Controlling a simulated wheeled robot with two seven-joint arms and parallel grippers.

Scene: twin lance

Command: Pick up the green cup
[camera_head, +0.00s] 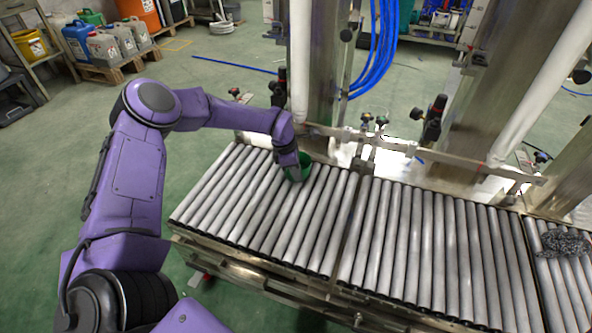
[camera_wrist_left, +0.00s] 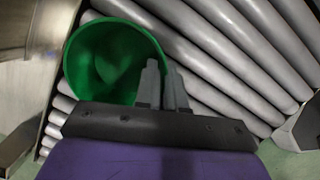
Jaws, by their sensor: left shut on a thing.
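The green cup (camera_head: 301,171) is on the roller conveyor, near its back edge, in the head view. In the left wrist view the green cup (camera_wrist_left: 117,62) shows its open mouth and empty inside. My left gripper (camera_head: 294,176) reaches down at the cup from the left and covers part of it. In the left wrist view the left gripper's fingers (camera_wrist_left: 163,85) are close together at the cup's right wall, shut on it. Whether the cup's base touches the rollers is hidden. My right gripper is not in view.
The roller conveyor (camera_head: 408,242) runs across the front, with bare rollers right of the cup. A metal rail with valves (camera_head: 384,143) and steel columns (camera_head: 318,60) stand behind it. A dark speckled object (camera_head: 566,243) lies at the far right.

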